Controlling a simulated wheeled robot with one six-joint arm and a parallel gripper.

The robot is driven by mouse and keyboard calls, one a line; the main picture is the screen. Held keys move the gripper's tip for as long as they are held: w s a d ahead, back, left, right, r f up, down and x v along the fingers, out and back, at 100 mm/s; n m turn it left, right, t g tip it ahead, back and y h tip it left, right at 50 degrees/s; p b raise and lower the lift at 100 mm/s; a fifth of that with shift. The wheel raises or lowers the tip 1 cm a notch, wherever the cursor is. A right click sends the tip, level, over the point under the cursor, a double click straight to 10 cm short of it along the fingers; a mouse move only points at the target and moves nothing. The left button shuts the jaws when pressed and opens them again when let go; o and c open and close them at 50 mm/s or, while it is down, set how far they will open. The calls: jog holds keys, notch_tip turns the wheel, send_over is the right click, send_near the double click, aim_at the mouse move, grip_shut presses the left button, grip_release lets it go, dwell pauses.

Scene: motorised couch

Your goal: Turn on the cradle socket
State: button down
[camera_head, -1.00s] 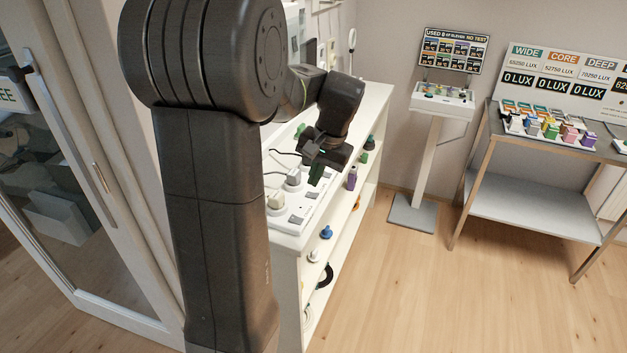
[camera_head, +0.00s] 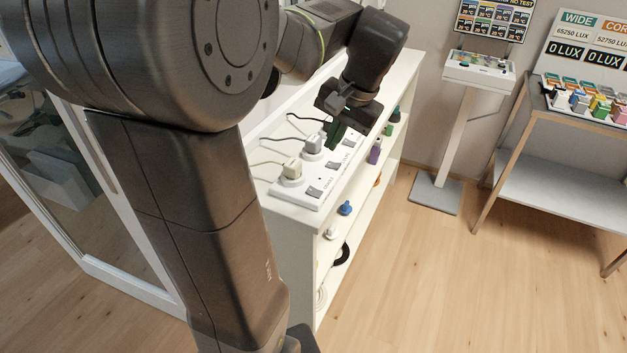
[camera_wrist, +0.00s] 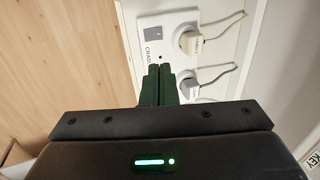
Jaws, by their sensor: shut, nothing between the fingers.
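A white power strip (camera_head: 300,201) lies on top of the white shelf unit, with grey rocker switches along one side and plugs along the other. The end switch (camera_head: 314,191) is nearest to me in the head view. In the wrist view this grey switch (camera_wrist: 153,33) stands by a partly hidden label that reads "CRAD". A pale plug (camera_wrist: 193,42) sits in the socket beside it. My gripper (camera_head: 334,140) is shut and empty over the strip, farther along than the end switch. Its green fingers (camera_wrist: 160,68) hide part of the strip in the wrist view. I cannot tell whether they touch it.
Black and pale cords run from the plugs across the shelf top. Small coloured items, including a purple bottle (camera_head: 375,152) and a blue knob (camera_head: 345,208), stand along the shelf's open side. A pedestal panel (camera_head: 478,72) and a metal table (camera_head: 545,165) stand right; open floor lies between.

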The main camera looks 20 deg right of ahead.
aim_at(316, 193)
jog(key=x, duration=1.4)
jog(key=shift+a, duration=0.1)
jog(key=shift+f, duration=0.2)
jog(key=shift+s, duration=0.25)
jog(key=shift+s+d+g, duration=0.3)
jog(key=shift+s+d, duration=0.1)
jog(key=shift+d, duration=0.05)
